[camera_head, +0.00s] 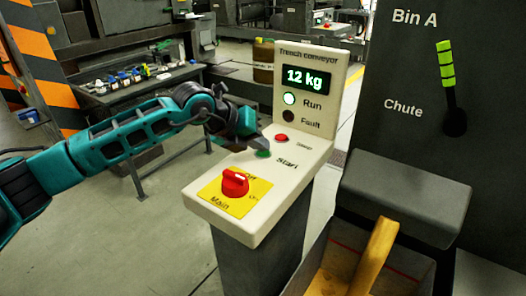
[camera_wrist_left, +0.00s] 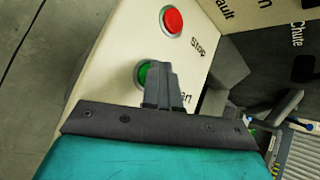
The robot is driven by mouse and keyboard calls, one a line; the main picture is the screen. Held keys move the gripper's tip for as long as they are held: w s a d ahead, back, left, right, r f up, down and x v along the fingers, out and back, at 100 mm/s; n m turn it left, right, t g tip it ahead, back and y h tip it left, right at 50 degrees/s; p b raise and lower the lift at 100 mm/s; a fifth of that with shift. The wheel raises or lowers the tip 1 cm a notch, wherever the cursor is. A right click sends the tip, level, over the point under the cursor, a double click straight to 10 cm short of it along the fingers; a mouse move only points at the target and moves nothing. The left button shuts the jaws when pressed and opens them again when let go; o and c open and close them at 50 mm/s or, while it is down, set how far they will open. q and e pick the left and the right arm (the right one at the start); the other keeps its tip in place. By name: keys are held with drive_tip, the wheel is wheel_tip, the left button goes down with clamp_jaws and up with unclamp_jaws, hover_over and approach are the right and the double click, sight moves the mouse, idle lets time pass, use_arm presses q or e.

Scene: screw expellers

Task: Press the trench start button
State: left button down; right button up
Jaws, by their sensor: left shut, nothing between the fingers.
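The green start button (camera_head: 263,154) is on the sloped top of the white trench conveyor panel (camera_head: 205,203), left of the word Start. My left gripper (camera_head: 259,146) is shut and empty, its tips at the button and partly covering it. In the left wrist view the shut fingertips (camera_wrist_left: 160,70) overlap the right part of the green button (camera_wrist_left: 146,73). I cannot tell whether they touch it or whether it is pushed in. The red stop button (camera_head: 281,138) lies just beyond it and also shows in the left wrist view (camera_wrist_left: 173,21). My right gripper is not in view.
A red main switch (camera_head: 235,182) sits on a yellow plate at the panel's near end. The display (camera_head: 306,79) reads 12 kg, and the Run lamp (camera_head: 289,99) glows pale green. A brown jar (camera_head: 263,60) is behind.

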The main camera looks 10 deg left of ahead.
sight(259, 154)
use_arm(q)
drive_tip(key=shift+r+p, duration=0.5)
drive_tip(key=shift+r, duration=0.3)
drive_tip(key=shift+r+p, duration=1.5)
drive_tip(key=shift+r, duration=1)
